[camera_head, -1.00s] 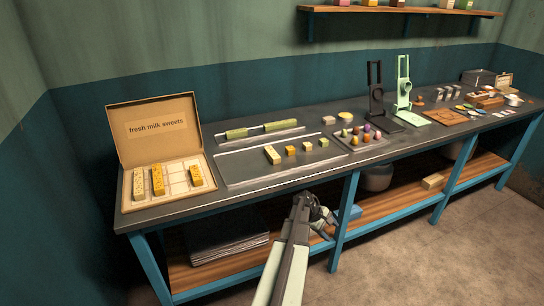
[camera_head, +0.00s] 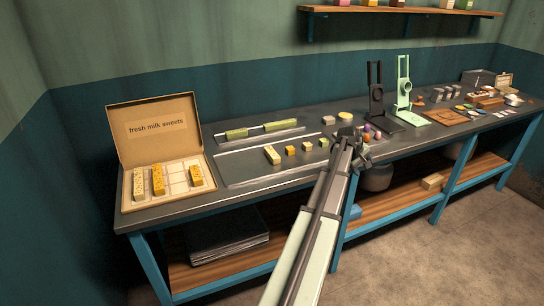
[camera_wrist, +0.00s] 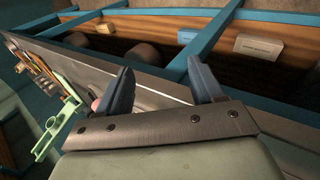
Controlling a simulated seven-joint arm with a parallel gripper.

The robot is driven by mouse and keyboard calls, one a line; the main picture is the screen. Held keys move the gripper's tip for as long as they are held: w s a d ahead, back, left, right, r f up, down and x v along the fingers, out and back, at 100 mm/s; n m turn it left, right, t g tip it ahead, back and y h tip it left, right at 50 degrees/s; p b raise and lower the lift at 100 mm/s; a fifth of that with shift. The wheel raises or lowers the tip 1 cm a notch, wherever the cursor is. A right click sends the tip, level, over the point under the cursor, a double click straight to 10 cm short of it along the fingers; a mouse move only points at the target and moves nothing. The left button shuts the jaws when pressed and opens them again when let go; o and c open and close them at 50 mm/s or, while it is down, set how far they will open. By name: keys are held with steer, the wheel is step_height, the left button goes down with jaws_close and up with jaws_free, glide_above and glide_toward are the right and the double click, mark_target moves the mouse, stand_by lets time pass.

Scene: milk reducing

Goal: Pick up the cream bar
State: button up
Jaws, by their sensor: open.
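The cream bar (camera_head: 272,155) is a pale block lying on the metal tray (camera_head: 236,178), left of several smaller cubes. The cream bar is not seen in the wrist view.
An open sweets box (camera_head: 128,201) with several yellow and orange bars stands at the left. Green bars (camera_head: 237,133) lie on a rear tray. A black stand (camera_head: 376,100) and a pale green stand (camera_head: 403,90) rise at the right. The wrist view shows the table's lower shelf (camera_wrist: 140,32).

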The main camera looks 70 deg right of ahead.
steer(key=w+d+r+t, duration=0.1)
steer(key=w+r, duration=0.2)
steer(key=r, duration=0.3)
steer(key=t+y, duration=0.2)
steer(key=t, duration=0.4)
glide_toward(272, 152)
steer(key=f, duration=0.1)
steer(key=d+f, duration=0.1)
steer(key=f, duration=0.1)
steer(key=shift+w+d+f+m, duration=0.1)
steer(key=shift+d+f+m, duration=0.1)
steer(key=shift+m, duration=0.2)
steer(key=shift+w+x, duration=0.1)
steer(key=shift+x, duration=1.1)
steer(key=shift+w+x, duration=0.15)
steer(key=shift+x, duration=1)
steer(key=shift+w+a+f, duration=0.1)
steer(key=shift+f, duration=0.1)
steer(key=shift+f, duration=0.25)
